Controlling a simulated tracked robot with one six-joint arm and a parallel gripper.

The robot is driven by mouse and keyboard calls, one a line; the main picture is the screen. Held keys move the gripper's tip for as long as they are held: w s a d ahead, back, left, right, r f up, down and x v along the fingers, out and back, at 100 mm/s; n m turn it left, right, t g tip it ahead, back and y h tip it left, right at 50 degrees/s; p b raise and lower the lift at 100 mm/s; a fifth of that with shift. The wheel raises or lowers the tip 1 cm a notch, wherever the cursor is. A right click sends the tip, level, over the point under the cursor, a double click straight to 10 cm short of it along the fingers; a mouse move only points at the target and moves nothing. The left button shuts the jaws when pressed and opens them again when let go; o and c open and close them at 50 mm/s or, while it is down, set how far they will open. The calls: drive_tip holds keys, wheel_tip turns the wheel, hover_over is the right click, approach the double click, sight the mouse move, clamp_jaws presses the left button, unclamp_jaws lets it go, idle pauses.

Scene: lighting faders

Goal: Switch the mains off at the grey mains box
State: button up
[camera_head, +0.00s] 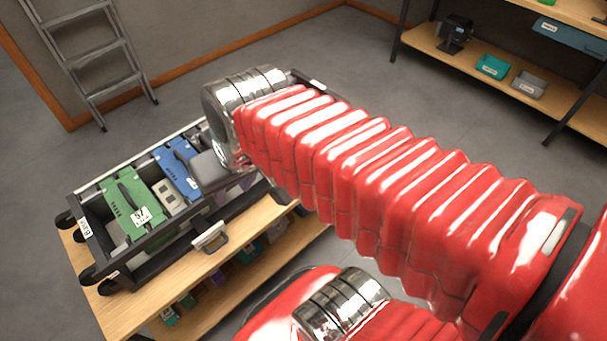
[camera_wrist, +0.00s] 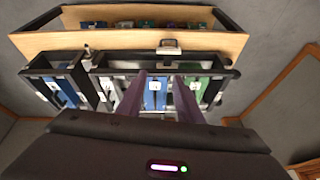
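In the head view, a small pale grey block (camera_head: 168,197) with dark marks sits between a green panel (camera_head: 128,203) and a blue panel (camera_head: 179,167) in a black-framed desk (camera_head: 130,262). I cannot tell for sure whether it is the grey mains box, nor read its switch. In the wrist view, my gripper (camera_wrist: 158,76) points at the desk with its two fingers apart. Nothing shows held between them. Blue panels (camera_wrist: 153,100) and green panels (camera_wrist: 190,104) lie beyond the fingers.
The desk stands on a wooden bench (camera_head: 190,277) with small items on a lower shelf. A ladder (camera_head: 97,58) leans on the back wall. Wooden shelving (camera_head: 480,68) stands at upper right. The floor between is clear.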

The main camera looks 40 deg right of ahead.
drive_tip(key=w+d+f+m+t+y, duration=0.1)
drive_tip(key=w+d+f+m+y, duration=0.45)
drive_tip(key=d+f+m, duration=0.35)
drive_tip(key=w+d+f+m+y, duration=0.45)
drive_tip(key=f+m+y, duration=0.2)
drive_tip(key=f, duration=0.35)
drive_tip(key=s+d+f+m+t+h, duration=0.3)
drive_tip(key=d+f+m+t+h, duration=0.2)
drive_tip(key=d+f+m, duration=0.3)
drive_tip(key=s+d+f+m+t+h, duration=0.4)
drive_tip(key=d+f+m+t, duration=0.3)
drive_tip(key=d+f, duration=0.4)
drive_tip(key=shift+s+d+f+m+h, duration=0.15)
drive_tip(key=shift+d+f+m+h, duration=0.25)
drive_tip(key=shift+f+m, duration=0.4)
drive_tip(key=w, duration=0.4)
drive_tip(key=w+a, duration=0.1)
drive_tip(key=w, duration=0.4)
drive_tip(key=w+a, duration=0.1)
drive_tip(key=w, duration=0.3)
drive_tip(key=shift+w, duration=0.4)
clamp_jaws()
